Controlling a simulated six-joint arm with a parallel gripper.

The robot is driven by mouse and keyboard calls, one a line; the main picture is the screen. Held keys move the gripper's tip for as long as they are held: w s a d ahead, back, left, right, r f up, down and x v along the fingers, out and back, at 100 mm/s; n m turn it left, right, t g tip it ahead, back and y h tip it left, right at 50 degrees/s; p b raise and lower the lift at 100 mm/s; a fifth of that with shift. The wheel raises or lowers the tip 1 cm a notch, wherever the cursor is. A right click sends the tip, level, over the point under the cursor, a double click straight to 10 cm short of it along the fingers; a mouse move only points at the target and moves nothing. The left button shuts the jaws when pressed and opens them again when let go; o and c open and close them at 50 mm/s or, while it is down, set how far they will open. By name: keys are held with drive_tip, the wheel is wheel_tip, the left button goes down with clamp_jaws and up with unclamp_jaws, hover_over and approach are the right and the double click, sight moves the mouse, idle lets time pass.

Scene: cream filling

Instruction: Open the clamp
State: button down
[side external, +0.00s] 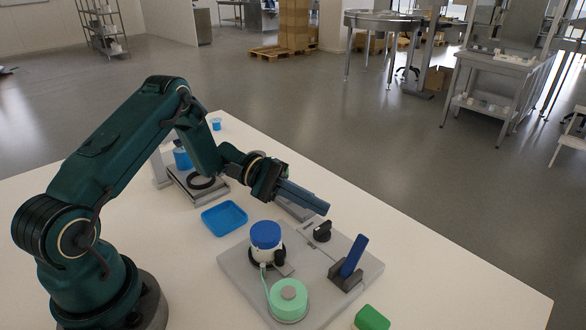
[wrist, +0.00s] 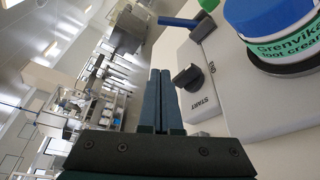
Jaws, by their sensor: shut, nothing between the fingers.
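A jar with a blue lid (side external: 266,235) stands upright in a black ring-shaped holder (side external: 284,269) on the grey base plate. In the wrist view, the jar (wrist: 280,42) reads "Grenvika foot cream" and the black ring (wrist: 290,68) goes around its lower part. A blue lever (side external: 354,255) stands tilted in a dark bracket (side external: 343,280) on the plate's right; it also shows in the wrist view (wrist: 178,21). I cannot tell whether the ring or the lever is the clamp. My gripper (side external: 325,208) is shut and empty, above the plate's back edge, apart from both.
A black knob (side external: 322,231) with START and END marks (wrist: 203,100) is near the fingers. A blue tray (side external: 224,218) lies left. A green block (side external: 371,318) is at front right.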

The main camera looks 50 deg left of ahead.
sight(354, 257)
drive_tip(key=x, duration=1)
drive_tip(key=shift+d, duration=0.3)
drive_tip(key=shift+s+a+r, duration=0.25)
drive_tip(key=shift+s+r, duration=0.25)
drive_tip(key=shift+s, duration=0.3)
drive_tip(key=shift+s+r, duration=0.25)
drive_tip(key=shift+s, duration=0.25)
drive_tip(key=shift+s+r, duration=0.3)
drive_tip(key=shift+s, duration=0.15)
drive_tip(key=shift+s+r, duration=0.25)
drive_tip(key=shift+s, duration=0.05)
